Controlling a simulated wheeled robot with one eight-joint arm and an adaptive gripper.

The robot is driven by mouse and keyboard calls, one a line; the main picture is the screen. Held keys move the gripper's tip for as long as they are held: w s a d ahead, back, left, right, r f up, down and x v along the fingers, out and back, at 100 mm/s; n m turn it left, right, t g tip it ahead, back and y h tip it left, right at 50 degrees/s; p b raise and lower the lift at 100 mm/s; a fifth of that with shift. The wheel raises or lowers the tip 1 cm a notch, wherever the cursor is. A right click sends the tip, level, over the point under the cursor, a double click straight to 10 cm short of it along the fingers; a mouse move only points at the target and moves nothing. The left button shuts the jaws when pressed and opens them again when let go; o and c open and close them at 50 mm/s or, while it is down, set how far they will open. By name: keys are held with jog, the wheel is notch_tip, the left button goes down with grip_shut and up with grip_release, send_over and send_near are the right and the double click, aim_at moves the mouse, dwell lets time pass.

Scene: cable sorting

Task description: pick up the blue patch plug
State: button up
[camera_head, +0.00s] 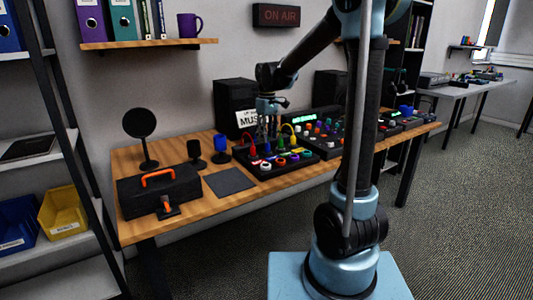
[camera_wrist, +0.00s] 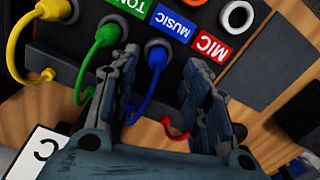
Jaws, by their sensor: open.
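The blue patch plug (camera_wrist: 156,57) is in the wrist view, upright at the panel beside the blue MUSIC label (camera_wrist: 170,22). Its blue cable (camera_wrist: 146,98) curves down between my fingers. My gripper (camera_wrist: 160,65) is open, with one finger on each side of the blue plug; I cannot tell whether either touches it.
A green plug (camera_wrist: 106,34) stands close beside my left finger, with a yellow plug (camera_wrist: 52,10) farther left. A red cable (camera_wrist: 176,131) lies near my right finger. A blue microphone (camera_head: 221,144) and a toolbox (camera_head: 158,190) stand left of the panel.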

aim_at(267, 144)
jog(key=shift+w+f, duration=0.1)
jog(key=shift+f, duration=2.6)
grip_shut()
